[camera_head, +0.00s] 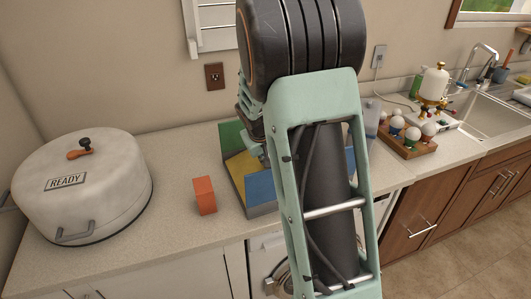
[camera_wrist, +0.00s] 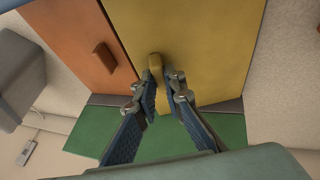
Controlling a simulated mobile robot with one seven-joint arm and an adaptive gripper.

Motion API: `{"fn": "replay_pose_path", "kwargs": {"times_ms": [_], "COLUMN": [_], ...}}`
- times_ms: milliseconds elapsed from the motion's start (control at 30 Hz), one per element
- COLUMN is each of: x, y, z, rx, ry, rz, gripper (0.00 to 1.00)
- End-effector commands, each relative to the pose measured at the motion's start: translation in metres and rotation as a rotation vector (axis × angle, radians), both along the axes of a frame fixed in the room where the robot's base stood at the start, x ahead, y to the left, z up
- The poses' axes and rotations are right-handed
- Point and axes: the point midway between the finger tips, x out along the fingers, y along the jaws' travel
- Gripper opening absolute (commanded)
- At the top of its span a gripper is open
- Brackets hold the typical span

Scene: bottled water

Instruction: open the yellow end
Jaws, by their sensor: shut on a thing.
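A box with coloured panels stands on the counter, partly hidden behind my arm in the head view. Its yellow panel (camera_head: 241,165) also fills the upper middle of the wrist view (camera_wrist: 205,45). A small yellow handle (camera_wrist: 155,61) sticks out from this panel. My gripper (camera_wrist: 160,78) is shut on the yellow handle, one finger on each side of it. An orange panel (camera_wrist: 75,40) with its own small orange handle (camera_wrist: 104,57) lies left of the yellow one, with a dark gap between them. In the head view my gripper is mostly hidden.
Green (camera_head: 231,136) and blue (camera_head: 261,187) panels adjoin the yellow. A large white lidded pot (camera_head: 85,190) is farther left. A wooden tray (camera_head: 412,150) of small items and a sink (camera_head: 490,112) are right.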

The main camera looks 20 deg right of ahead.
Motion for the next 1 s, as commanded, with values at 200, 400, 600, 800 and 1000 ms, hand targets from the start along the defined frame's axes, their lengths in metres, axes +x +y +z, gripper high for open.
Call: {"fn": "replay_pose_path", "kwargs": {"times_ms": [200,400,600,800,1000], "x": [-0.0007,-0.0006,-0.0009,-0.0010,-0.0006], "y": [-0.0024,-0.0021,-0.0019,-0.0018,-0.0023], "z": [-0.0033,-0.0051,-0.0055,-0.0056,-0.0049], "rx": [0.029,0.036,0.036,0.036,0.035], "ry": [0.003,0.005,0.006,0.006,0.005], "rz": [0.000,0.001,0.001,0.001,0.001], "gripper": [0.00,0.00,0.00,0.23,0.28]}}
